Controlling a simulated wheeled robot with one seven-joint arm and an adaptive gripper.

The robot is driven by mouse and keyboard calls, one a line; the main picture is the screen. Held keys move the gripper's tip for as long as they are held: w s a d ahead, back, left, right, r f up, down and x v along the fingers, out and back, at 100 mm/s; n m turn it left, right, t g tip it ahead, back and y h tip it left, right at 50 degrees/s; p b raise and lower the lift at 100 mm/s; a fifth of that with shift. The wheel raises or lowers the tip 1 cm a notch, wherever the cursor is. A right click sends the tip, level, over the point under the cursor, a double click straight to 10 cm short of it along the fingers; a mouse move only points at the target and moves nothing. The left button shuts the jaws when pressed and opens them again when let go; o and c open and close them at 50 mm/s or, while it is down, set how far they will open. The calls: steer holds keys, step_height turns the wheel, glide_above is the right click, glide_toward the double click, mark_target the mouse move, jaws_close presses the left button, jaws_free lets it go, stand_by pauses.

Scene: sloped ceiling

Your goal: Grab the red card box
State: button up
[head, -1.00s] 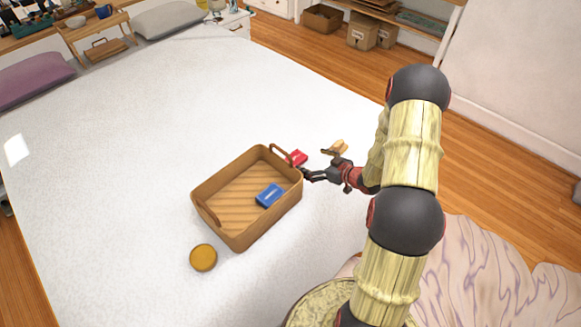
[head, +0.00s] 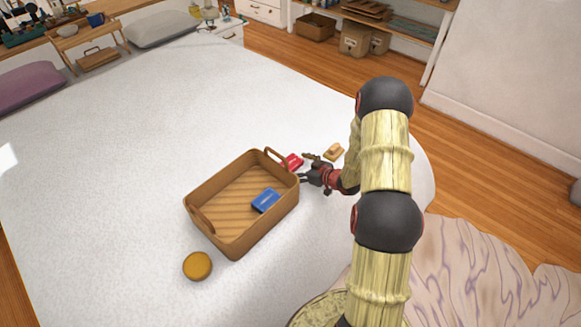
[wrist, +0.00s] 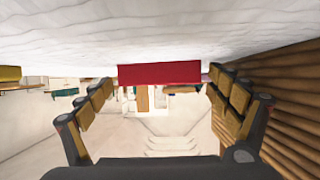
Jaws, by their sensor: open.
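The red card box (head: 294,162) lies on the white bed just beyond the basket's right corner. In the wrist view the red card box (wrist: 160,74) shows as a flat red face, centred ahead between the fingers. My gripper (head: 306,167) is beside it, low over the bed, with its fingers towards the box. In the wrist view my gripper (wrist: 158,88) is open, with its two fingers wide apart and nothing visibly held. I cannot tell how much gap is left between fingertips and box.
A wicker basket (head: 222,243) with a blue card box (head: 266,200) inside stands close to my gripper; its wall (wrist: 275,95) fills the wrist view's right side. A tan block (head: 334,152) lies behind the gripper. A round yellow-brown item (head: 198,266) lies in front. The bed's left is clear.

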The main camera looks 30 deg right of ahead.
steer(key=shift+c, duration=0.5)
steer(key=c, duration=1.1)
steer(key=shift+c, duration=0.9)
